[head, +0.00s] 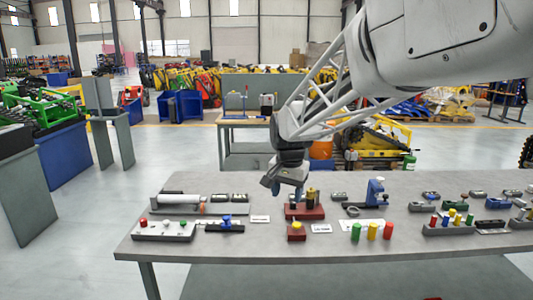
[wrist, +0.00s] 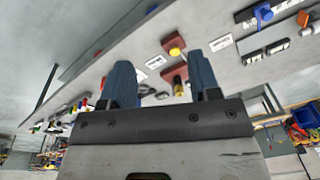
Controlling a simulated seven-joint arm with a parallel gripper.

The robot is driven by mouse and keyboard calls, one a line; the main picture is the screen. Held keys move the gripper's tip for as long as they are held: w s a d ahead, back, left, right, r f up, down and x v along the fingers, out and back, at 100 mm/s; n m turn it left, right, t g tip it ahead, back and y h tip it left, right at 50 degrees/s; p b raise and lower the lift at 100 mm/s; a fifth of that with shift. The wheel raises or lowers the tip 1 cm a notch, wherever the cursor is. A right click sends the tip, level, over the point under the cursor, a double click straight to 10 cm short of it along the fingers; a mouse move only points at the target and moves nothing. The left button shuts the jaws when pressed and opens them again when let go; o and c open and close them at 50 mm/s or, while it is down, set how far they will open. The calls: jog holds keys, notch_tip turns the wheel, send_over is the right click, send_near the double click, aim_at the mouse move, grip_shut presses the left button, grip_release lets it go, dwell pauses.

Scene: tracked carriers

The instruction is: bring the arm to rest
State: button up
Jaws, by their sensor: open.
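My gripper (head: 286,190) hangs from the arm over the grey workbench (head: 270,248) in the head view, pointing down. In the wrist view its two blue fingers stand wide apart, with nothing between them that I can see held; the gripper (wrist: 162,75) is open. A dark red base (head: 305,213) with a dark and brass upright part stands just below and right of the fingers. They overlap it in the picture; whether they touch cannot be told.
A small red block with a yellow knob (head: 296,232) sits in front. Green, red and yellow cylinders (head: 372,231) stand to the right. A grey panel with coloured knobs (head: 164,230) lies left. A blue clamp-like part (head: 375,190) stands behind right. The bench's front strip is clear.

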jog(key=s+d+f+n, duration=0.1)
jog(key=s+d, duration=0.3)
jog(key=s, duration=0.7)
jog(key=s+d+f+n+t, duration=0.1)
jog(key=s+d, duration=0.3)
jog(key=s, duration=0.8)
jog(key=s+d+f+n, duration=0.2)
jog(key=s+d, duration=0.2)
jog(key=s, duration=0.8)
jog(key=shift+d+n, duration=0.3)
jog(key=shift+d, duration=0.1)
jog(key=shift+r, duration=0.15)
dwell(1.5)
